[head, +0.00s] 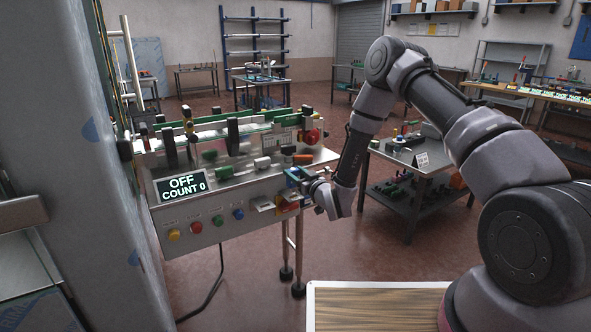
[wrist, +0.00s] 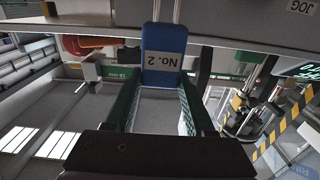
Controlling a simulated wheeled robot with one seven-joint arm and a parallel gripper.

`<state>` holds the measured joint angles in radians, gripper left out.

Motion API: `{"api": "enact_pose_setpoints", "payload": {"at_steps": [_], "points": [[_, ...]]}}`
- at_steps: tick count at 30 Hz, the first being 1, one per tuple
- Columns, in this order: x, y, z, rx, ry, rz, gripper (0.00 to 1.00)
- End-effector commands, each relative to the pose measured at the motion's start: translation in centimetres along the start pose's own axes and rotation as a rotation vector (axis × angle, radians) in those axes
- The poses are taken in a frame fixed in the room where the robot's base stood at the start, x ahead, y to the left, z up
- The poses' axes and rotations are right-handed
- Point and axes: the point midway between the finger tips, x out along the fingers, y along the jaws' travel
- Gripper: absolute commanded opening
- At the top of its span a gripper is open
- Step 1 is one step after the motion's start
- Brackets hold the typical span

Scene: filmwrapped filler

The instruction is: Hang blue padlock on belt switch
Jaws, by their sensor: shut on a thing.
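The blue padlock (wrist: 165,62) with a white "No. 2" label is held between the two green fingers of my gripper (head: 293,178) in the wrist view. Its metal shackle points to the top of that view, in front of a pale metal panel edge; the shackle's tip is cut off. In the head view my gripper is at the right end of the conveyor's front panel, beside a yellow and red switch (head: 286,208). This looks like the belt switch, but its label is unreadable. I cannot tell whether the shackle touches it.
The panel carries an "OFF COUNT 0" display (head: 181,187) and several coloured buttons (head: 217,221). A red stop knob (head: 313,136) sits at the conveyor's far right. A dark worktable (head: 417,185) stands to the right. A grey column (head: 75,150) fills the left.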

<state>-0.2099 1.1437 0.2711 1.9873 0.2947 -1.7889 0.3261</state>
Motion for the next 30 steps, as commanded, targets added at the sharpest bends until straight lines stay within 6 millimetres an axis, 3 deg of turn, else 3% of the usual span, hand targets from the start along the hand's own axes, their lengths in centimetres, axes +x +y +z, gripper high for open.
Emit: {"api": "enact_pose_setpoints", "payload": {"at_steps": [18, 30], "points": [[0.0, 0.0, 3.5, 0.000, -0.001, 0.000, 0.00], [0.0, 0.0, 3.8, -0.001, 0.001, 0.000, 0.00]]}}
